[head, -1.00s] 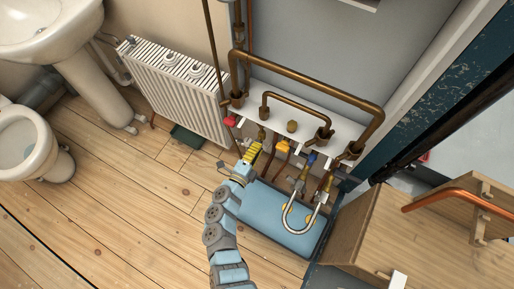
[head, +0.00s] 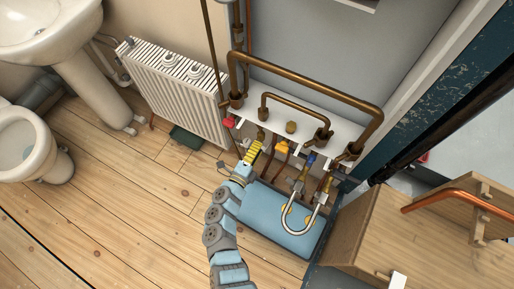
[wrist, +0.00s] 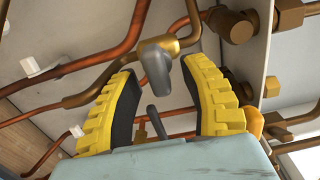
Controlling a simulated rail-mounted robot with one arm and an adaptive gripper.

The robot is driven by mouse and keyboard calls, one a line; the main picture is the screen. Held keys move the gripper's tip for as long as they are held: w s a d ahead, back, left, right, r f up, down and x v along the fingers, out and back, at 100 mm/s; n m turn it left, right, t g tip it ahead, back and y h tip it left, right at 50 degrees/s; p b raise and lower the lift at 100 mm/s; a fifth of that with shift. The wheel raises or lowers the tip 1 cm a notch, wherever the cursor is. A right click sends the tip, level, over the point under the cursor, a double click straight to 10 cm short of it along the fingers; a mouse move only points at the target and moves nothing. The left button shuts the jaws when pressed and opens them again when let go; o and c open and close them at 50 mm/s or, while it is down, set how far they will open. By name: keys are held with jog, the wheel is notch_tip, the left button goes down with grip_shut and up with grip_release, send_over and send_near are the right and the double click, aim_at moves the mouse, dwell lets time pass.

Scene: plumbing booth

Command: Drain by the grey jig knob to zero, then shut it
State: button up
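The grey jig knob (wrist: 155,67) sits on a brass fitting (wrist: 160,46) on the copper pipework in the wrist view. My gripper (wrist: 160,72) has its two yellow, black-padded fingers apart, one on each side of the knob. Gaps show between the knob and both pads, so it is not gripped. In the head view my gripper (head: 253,152) is at the pipework under the white shelf, and the grey knob cannot be made out there. A small dark lever-like part (wrist: 157,122) shows lower between the fingers. No gauge reading can be read.
A red handle (head: 229,122), a yellow-orange part (head: 282,147) and a blue one (head: 311,158) sit along the pipes. The brass pipe loop (head: 310,80) rises above the white shelf. A blue mat (head: 270,219) lies below. A radiator (head: 175,90) stands left; open wooden floor lies left.

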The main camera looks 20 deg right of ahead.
jog(key=shift+a, duration=0.1)
jog(key=v, duration=1.2)
dwell(0.4)
